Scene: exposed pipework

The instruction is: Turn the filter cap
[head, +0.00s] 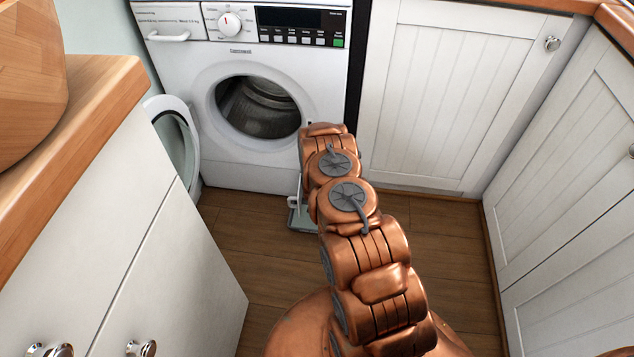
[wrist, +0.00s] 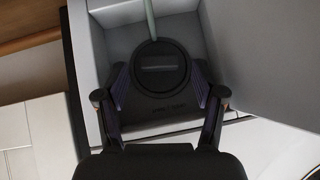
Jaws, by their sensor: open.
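The filter cap (wrist: 162,66) is a dark round disc with a raised bar across its face. In the wrist view it sits inside a grey recess (wrist: 100,20). My gripper (wrist: 161,80) is open, with one finger to the left and one to the right of the cap. The fingertips are close to its sides; I cannot tell whether they touch. In the head view my arm hides the cap and the gripper, in front of the washing machine's (head: 250,165) lower right.
A thin pale green rod or tube (wrist: 150,20) stands above the cap. A grey panel (wrist: 265,60) borders the recess on the right. The washer's round door (head: 175,140) hangs open at left.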

